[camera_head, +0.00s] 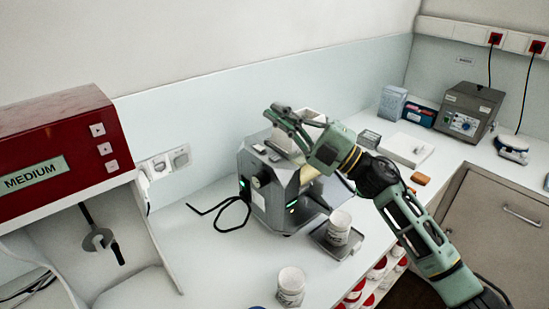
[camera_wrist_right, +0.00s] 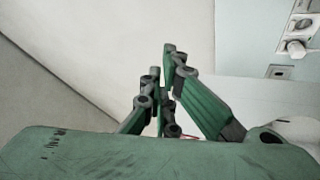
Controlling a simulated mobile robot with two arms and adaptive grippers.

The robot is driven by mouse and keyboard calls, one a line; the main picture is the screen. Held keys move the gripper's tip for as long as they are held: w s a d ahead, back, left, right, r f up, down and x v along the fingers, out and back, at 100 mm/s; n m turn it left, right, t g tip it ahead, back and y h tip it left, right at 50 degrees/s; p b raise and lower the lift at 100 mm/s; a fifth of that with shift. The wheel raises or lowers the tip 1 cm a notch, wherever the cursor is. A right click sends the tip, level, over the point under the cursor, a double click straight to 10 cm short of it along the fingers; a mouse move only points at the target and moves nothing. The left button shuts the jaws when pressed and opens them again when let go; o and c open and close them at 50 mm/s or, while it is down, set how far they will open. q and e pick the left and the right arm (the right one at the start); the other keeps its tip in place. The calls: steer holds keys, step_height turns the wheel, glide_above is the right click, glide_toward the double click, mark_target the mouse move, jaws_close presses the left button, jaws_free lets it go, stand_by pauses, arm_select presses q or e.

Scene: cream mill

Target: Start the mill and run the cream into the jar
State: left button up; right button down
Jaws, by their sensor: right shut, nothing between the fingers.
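The grey mill (camera_head: 270,185) stands on the white bench in the middle of the head view, with a dark knob and small green lights on its sides. A white jar (camera_head: 339,227) stands upright on the small grey tray (camera_head: 322,240) at the mill's front. My right gripper (camera_head: 278,112) is above the mill's top, beside its light-coloured hopper (camera_head: 311,118); it is shut and empty. Its closed fingers also show in the right wrist view (camera_wrist_right: 168,75) against the wall. The right arm hides part of the mill's right side. My left gripper is not in view.
Another white jar (camera_head: 291,285) stands on the bench near the front. A red machine labelled MEDIUM (camera_head: 60,150) is at the left. A grey control box (camera_head: 468,110) stands at the back right. Red-lidded jars (camera_head: 377,268) sit below the bench edge. A black cable lies left of the mill.

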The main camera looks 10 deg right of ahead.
steer(key=a+n+g, duration=0.6)
steer(key=a+n, duration=0.1)
steer(key=n+h, duration=0.1)
steer(key=h, duration=1.2)
glide_above(275, 158)
steer(key=w+d, duration=0.1)
steer(key=w, duration=0.1)
steer(key=f, duration=0.1)
steer(key=shift+d+f+b, duration=0.15)
steer(key=shift+b, duration=0.15)
step_height(275, 158, down, 9)
steer(key=b, duration=0.6)
steer(key=shift+f+b, duration=0.3)
steer(key=shift+b, duration=0.05)
